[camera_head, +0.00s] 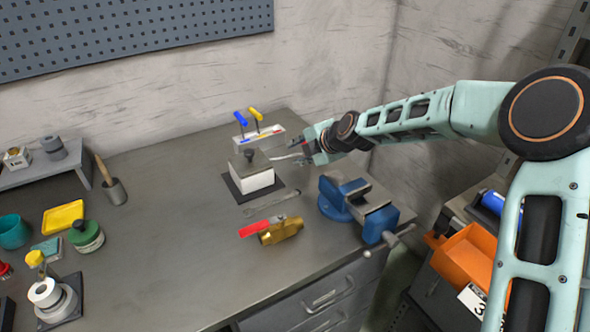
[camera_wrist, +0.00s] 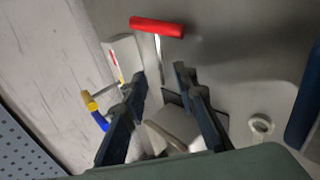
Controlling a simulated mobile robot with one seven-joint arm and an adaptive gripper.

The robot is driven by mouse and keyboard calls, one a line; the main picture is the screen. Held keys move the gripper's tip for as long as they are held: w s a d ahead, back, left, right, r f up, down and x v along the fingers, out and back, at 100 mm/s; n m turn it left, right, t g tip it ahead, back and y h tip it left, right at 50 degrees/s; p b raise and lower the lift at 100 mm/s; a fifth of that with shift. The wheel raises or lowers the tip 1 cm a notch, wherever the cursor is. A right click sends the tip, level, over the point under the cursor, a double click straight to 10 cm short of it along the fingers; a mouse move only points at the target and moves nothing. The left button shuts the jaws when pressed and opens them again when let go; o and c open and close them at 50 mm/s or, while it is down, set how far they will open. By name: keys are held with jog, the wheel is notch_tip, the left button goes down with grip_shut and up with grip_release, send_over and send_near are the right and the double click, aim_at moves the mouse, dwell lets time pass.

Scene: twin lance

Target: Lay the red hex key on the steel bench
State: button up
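The red hex key (camera_wrist: 157,27) shows in the wrist view as a red crossbar handle with a thin steel shaft. The shaft runs down the picture into the gap between my fingertips. The key lies apart from the white rack (camera_head: 262,139), over or on the grey steel bench (camera_head: 160,235); I cannot tell whether it touches. The rack holds a blue hex key (camera_head: 240,118) and a yellow hex key (camera_head: 256,114). My gripper (camera_wrist: 159,74) is open, a finger on each side of the shaft with space between. In the head view my gripper (camera_head: 302,153) largely hides the red key.
A wrench (camera_head: 268,204) and a brass valve with a red lever (camera_head: 280,231) lie nearer. A blue vise (camera_head: 345,205) stands at the right edge. The bench's middle left is clear.

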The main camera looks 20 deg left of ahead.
jog(key=p+v, duration=0.1)
jog(key=v, duration=0.7)
notch_tip(320, 180, up, 8)
jog(key=s+d+p, duration=0.1)
jog(key=d+p, duration=0.1)
jog(key=p, duration=0.4)
jog(key=shift+s, duration=0.2)
jog(key=shift+f, duration=0.1)
